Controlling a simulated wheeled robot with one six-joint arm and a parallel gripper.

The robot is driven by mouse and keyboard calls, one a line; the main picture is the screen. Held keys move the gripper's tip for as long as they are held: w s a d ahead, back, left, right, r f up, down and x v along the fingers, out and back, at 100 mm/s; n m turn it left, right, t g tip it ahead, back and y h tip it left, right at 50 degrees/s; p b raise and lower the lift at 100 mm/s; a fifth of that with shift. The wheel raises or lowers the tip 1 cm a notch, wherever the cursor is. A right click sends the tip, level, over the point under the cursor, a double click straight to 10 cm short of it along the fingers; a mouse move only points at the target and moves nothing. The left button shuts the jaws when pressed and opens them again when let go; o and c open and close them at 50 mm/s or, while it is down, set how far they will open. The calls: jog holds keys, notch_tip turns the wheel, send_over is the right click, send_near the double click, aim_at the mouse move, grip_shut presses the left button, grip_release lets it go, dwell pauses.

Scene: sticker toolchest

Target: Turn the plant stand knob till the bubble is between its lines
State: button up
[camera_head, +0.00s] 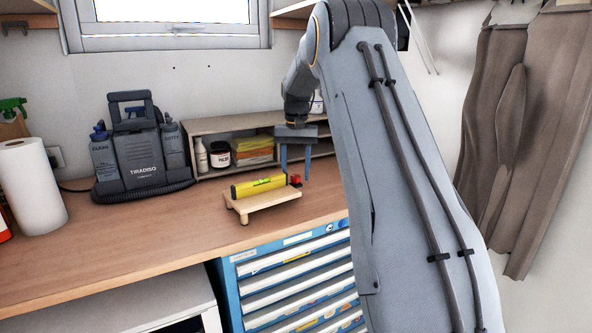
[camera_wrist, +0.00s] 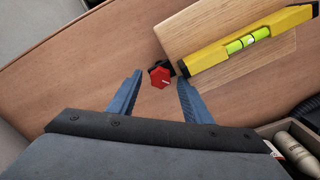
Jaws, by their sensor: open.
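The wooden plant stand (camera_head: 252,205) stands on the workbench with a yellow spirit level (camera_head: 258,186) lying on it. In the wrist view the level (camera_wrist: 205,61) shows a green vial (camera_wrist: 248,40) with a pale bubble; its exact place against the lines is too small to tell. The red knob (camera_head: 296,181) sits at the stand's right end. In the wrist view the red knob (camera_wrist: 160,77), with a pale mark, lies between and just beyond the fingertips of my gripper (camera_wrist: 159,80). My gripper (camera_head: 295,172) is open and empty, its fingers pointing down in the head view.
The workbench (camera_head: 150,240) is clear in front of the stand. A low shelf (camera_head: 190,130) with bottles and yellow cloths stands behind. A grey TIRADISO machine (camera_head: 138,155) and a paper roll (camera_head: 32,187) stand left. A blue toolchest (camera_head: 300,285) is below.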

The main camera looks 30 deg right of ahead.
jog(key=shift+c, duration=0.3)
jog(key=c, duration=1)
jog(key=shift+m, duration=0.3)
jog(key=m, duration=0.3)
jog(key=shift+m+b, duration=0.3)
jog(key=m, duration=0.3)
jog(key=shift+m, duration=0.4)
jog(key=m+b, duration=0.1)
jog(key=m, duration=0.5)
jog(key=shift+s+d+m, duration=0.1)
jog(key=shift+s+m, duration=0.05)
jog(key=shift+m, duration=0.25)
